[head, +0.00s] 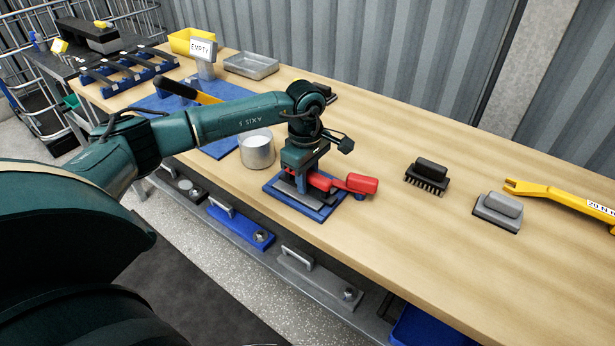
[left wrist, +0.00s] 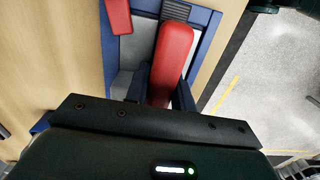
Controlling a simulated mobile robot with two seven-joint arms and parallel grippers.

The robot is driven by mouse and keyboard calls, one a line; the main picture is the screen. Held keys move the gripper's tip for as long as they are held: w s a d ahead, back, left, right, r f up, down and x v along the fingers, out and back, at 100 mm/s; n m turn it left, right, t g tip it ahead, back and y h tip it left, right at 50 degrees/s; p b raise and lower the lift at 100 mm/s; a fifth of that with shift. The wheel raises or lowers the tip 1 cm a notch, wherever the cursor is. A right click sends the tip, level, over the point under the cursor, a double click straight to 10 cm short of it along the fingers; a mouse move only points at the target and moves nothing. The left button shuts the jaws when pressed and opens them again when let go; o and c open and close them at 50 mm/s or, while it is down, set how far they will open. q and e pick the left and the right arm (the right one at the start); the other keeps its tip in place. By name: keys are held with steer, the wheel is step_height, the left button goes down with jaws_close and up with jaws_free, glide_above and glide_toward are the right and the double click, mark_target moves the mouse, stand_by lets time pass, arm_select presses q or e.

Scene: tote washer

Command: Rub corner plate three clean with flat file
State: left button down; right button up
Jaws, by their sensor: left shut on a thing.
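My left gripper (head: 302,178) points down over a blue fixture (head: 325,213) at the front edge of the bench. It is shut on a red bar-like handle, which shows between the fingers in the left wrist view (left wrist: 171,58). Whether this belongs to the flat file, I cannot tell. A grey plate (left wrist: 207,50) lies in the blue frame under the gripper; its worked face is mostly hidden. A second red handle (head: 358,184) sticks out to the right of the gripper, and its end shows in the left wrist view (left wrist: 118,15). My right gripper is not in view.
A metal cup (head: 257,152) stands left of the fixture, near my forearm. A black brush (head: 427,175), a grey block (head: 497,211) and a yellow tool (head: 560,198) lie to the right. Bare bench lies between them. A shelf with several plates (head: 240,228) runs below.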

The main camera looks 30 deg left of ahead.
arm_select(q)
steer(key=shift+w+a+r+n, duration=0.1)
steer(key=shift+w+a+n, duration=0.05)
steer(key=shift+a, duration=0.4)
steer(key=shift+w+a+r+n, duration=0.1)
steer(key=shift+a+n, duration=0.05)
steer(key=shift+a, duration=0.4)
steer(key=shift+w+r+p, duration=0.15)
steer(key=shift+r+p, duration=0.8)
steer(key=shift+r, duration=0.25)
steer(key=shift+s+a+r+p, duration=0.2)
steer(key=shift+r+p, duration=0.3)
steer(key=shift+r, duration=0.1)
steer(key=shift+d+r+p, duration=0.25)
steer(key=shift+r+p, duration=0.15)
steer(key=shift+r, duration=0.2)
steer(key=shift+r+p, duration=0.4)
steer(key=shift+r, duration=0.2)
steer(key=shift+d+r, duration=0.1)
steer(key=shift+r, duration=0.1)
